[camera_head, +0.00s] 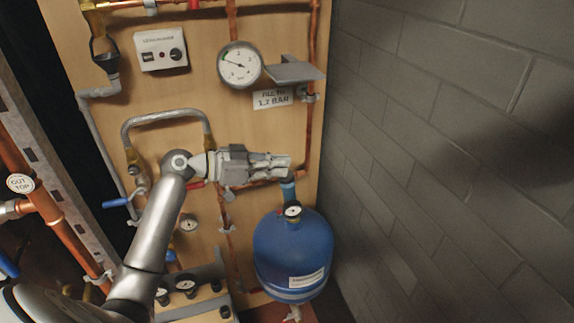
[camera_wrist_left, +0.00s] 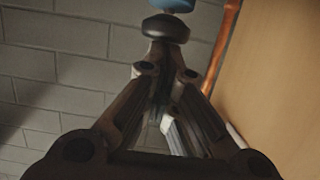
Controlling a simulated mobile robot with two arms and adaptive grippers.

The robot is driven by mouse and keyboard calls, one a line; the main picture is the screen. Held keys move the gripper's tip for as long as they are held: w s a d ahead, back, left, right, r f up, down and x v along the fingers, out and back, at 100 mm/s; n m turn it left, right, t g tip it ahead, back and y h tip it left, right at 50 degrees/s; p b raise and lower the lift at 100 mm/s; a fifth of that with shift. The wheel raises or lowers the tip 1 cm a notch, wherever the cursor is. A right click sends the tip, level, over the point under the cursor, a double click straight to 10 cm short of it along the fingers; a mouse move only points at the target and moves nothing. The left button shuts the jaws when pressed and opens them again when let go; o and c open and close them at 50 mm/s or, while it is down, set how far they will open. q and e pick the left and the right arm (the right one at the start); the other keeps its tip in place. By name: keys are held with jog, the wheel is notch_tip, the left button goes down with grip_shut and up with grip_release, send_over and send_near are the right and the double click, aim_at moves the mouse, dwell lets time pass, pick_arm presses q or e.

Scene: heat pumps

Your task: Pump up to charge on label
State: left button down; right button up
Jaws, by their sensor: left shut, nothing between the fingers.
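A large round pressure gauge (camera_head: 240,65) is on the wooden panel, its needle pointing up and left. The white label (camera_head: 272,97) below it seems to read "FILL TO 1.2 BAR". A blue vessel (camera_head: 292,250) with a small dial (camera_head: 292,211) on top stands at the panel's lower right. My left gripper (camera_head: 284,165) is shut and empty, pointing right in front of the panel, above the vessel. I cannot pick out a pump. My right gripper is not in view.
A grey shelf bracket (camera_head: 292,70) juts out above my gripper. A copper pipe (camera_head: 311,120) runs down the panel's right side. A brick wall (camera_head: 450,160) closes the right side.

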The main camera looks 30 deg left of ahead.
pick_arm(q)
jog(key=v, duration=0.9)
jog(key=shift+s+a, duration=0.15)
jog(key=shift+s, duration=0.1)
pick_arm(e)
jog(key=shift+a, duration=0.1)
pick_arm(q)
jog(key=shift+a+r, duration=0.1)
dwell(1.0)
